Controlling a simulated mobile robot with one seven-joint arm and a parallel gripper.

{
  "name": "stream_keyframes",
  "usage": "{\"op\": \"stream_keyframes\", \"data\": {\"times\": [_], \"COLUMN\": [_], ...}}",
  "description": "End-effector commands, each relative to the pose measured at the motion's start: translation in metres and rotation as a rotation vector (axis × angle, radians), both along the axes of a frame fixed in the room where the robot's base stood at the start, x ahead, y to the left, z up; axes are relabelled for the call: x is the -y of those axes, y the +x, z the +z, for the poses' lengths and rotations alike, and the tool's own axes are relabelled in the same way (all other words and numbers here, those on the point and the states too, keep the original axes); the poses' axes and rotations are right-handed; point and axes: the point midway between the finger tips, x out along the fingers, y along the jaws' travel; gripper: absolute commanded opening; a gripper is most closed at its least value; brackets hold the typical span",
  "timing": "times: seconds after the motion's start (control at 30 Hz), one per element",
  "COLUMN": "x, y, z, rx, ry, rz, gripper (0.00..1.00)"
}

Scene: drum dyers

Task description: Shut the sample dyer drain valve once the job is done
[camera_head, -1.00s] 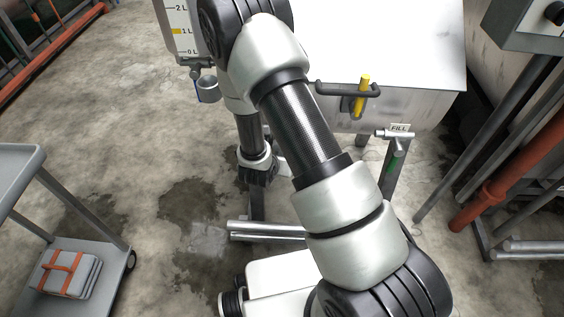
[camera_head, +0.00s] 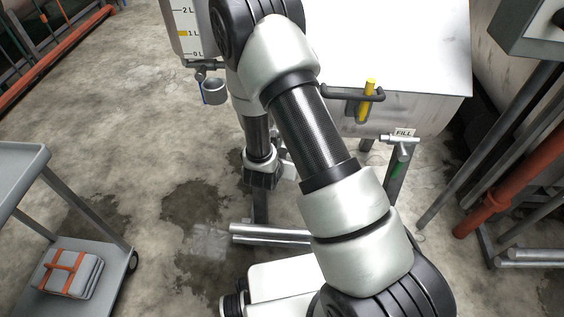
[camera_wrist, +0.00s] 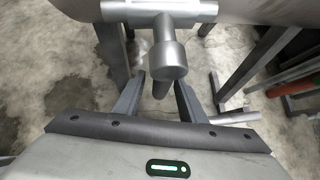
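The sample dyer is a pale metal tank (camera_head: 400,50) with a rounded lower side; my arm hides part of it. A grey metal valve (camera_wrist: 168,62) with a round end cap hangs beneath a pale body in the wrist view. It looks like the drain valve, but no drain label is readable. My gripper (camera_wrist: 161,92) is open, its fingers apart on either side of the valve's lower end. Whether they touch it I cannot tell. The gripper also shows, low beside the tank, in the head view (camera_head: 262,172). The valve is hidden there.
A FILL valve (camera_head: 398,140) with a green handle and a yellow-handled lever (camera_head: 368,95) are on the dyer's right side. A grey cart (camera_head: 40,165) holds a folded bundle (camera_head: 70,272). Wet floor lies between.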

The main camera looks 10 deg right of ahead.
Motion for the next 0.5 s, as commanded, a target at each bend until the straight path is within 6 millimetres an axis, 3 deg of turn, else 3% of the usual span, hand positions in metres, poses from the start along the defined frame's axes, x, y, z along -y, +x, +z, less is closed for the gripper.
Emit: {"op": "stream_keyframes", "data": {"times": [0.17, 0.5], "x": [-0.008, -0.034], "y": [-0.013, -0.064], "z": [0.017, 0.077], "rx": [0.000, 0.003], "ry": [0.002, 0.003], "rz": [0.003, 0.005], "gripper": [0.37, 0.37]}}
